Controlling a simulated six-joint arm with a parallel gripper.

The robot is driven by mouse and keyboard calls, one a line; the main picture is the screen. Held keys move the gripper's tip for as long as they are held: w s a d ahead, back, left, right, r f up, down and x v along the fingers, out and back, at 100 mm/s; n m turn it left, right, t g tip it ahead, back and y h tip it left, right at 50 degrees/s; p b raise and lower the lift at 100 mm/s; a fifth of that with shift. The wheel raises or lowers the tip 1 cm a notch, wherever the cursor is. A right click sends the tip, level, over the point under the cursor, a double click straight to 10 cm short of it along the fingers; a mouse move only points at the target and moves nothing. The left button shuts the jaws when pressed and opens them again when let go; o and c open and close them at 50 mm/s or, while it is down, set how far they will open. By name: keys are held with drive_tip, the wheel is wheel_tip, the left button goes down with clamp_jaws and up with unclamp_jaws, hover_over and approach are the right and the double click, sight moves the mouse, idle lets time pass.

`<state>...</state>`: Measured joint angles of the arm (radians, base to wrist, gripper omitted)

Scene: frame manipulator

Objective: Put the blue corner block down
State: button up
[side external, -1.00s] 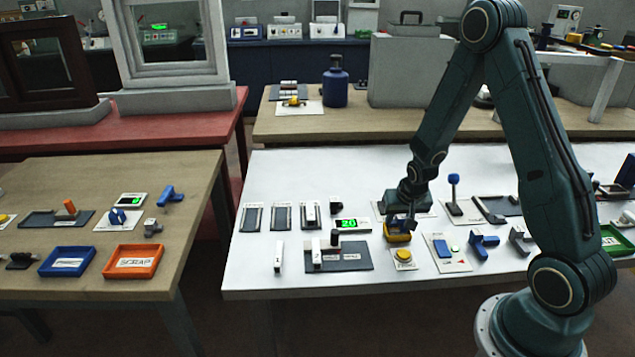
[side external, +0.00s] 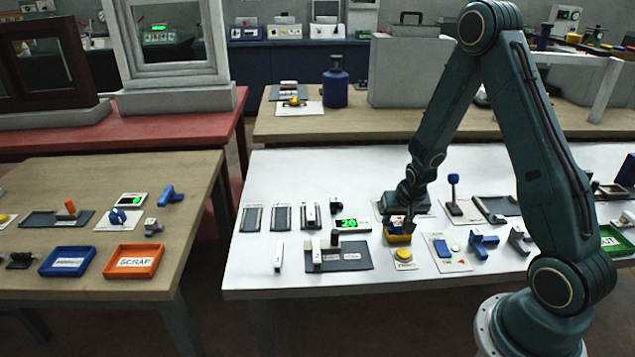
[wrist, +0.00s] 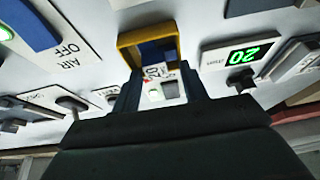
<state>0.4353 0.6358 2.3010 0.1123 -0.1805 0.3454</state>
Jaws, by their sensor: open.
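A small yellow open-topped holder (side external: 397,239) stands on the white table in the side view, directly below my gripper (side external: 400,222). In the wrist view the yellow holder (wrist: 128,41) has a blue block (wrist: 152,50) inside it; this looks like the blue corner block, partly hidden by the holder walls. My gripper (wrist: 160,88) has its two dark fingers apart, with a visible gap between them. In the side view the fingertips are at the holder's top, and I cannot tell whether they touch the block.
A green-lit display (side external: 352,225) stands left of the holder. A yellow button (side external: 403,254) is just in front. A blue switch panel (side external: 443,248) and a blue bracket-like piece (side external: 481,245) are to the right. A grey board (side external: 350,258) with upright parts lies front left.

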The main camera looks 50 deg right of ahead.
drive_tip(key=shift+s+d+f, duration=0.1)
drive_tip(key=shift+s+d, duration=0.15)
drive_tip(key=shift+s, duration=0.05)
drive_tip(key=shift+r, duration=0.55)
drive_tip(key=v, duration=1.2)
drive_tip(key=shift+w+a, duration=0.15)
drive_tip(key=shift+w, duration=0.05)
drive_tip(key=s+a+r+n+t+y, duration=0.1)
drive_tip(key=s+a+r+n, duration=0.3)
drive_tip(key=a+r, duration=0.65)
drive_tip(key=s+a+r+n+y, duration=0.1)
drive_tip(key=s+a+r+n, duration=0.1)
drive_tip(key=s, duration=0.3)
drive_tip(key=s+a+r+n+t+y, duration=0.1)
drive_tip(key=s+a+r+n, duration=0.2)
drive_tip(key=s+a+r, duration=0.1)
drive_tip(key=shift+s+a+r, duration=0.2)
drive_tip(key=shift+s+r, duration=0.05)
drive_tip(key=shift+s, duration=0.4)
